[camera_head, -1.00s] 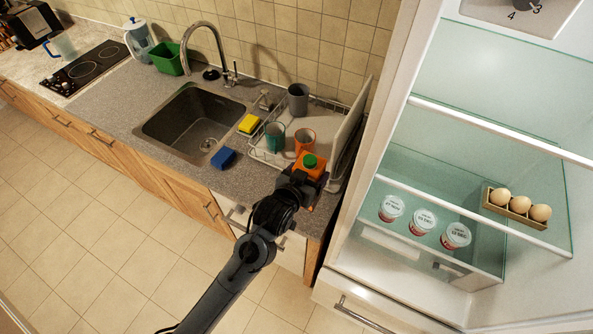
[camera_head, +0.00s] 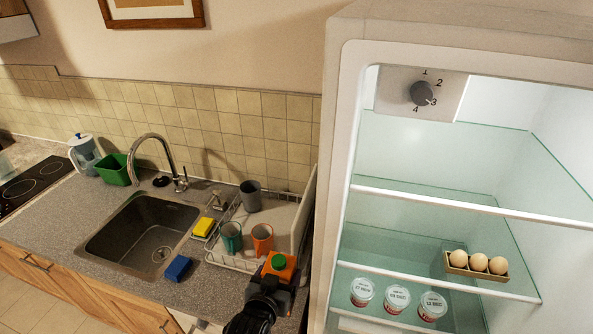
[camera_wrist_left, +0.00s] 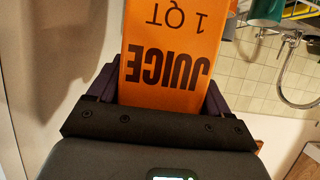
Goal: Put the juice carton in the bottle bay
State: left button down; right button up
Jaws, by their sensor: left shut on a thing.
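The juice carton (camera_head: 287,273) is orange with a green cap, at the right end of the counter near the dish rack in the head view. My left gripper (camera_head: 272,291) is shut on it from the near side. In the left wrist view the carton (camera_wrist_left: 165,60) fills the space between the two fingers (camera_wrist_left: 160,95), its "JUICE 1 QT" lettering upside down. I cannot tell whether its base touches the counter. I cannot make out a bottle bay for certain. My right gripper does not show.
The open fridge (camera_head: 333,190) stands to the right. Its glass shelves hold an egg tray (camera_head: 475,270) and several lidded pots (camera_head: 397,297); upper shelves are empty. The dish rack (camera_head: 232,262) with cups (camera_head: 262,240) is close beside the carton. A sink (camera_head: 140,235) lies left.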

pick_arm(q)
jog(key=s+a+f+n+y, duration=0.2)
jog(key=s+a+f, duration=0.3)
jog(key=s+a, duration=0.3)
jog(key=s+a+r+p, duration=0.2)
jog(key=r+p, duration=0.3)
jog(key=p, duration=0.2)
jog(key=s+a+r+p, duration=0.2)
jog(key=a+r+p, duration=0.1)
jog(key=r+p, duration=0.3)
jog(key=shift+s+a+r+y+p, duration=0.2)
jog(key=shift+s+y+p, duration=0.1)
jog(key=shift+p, duration=0.85)
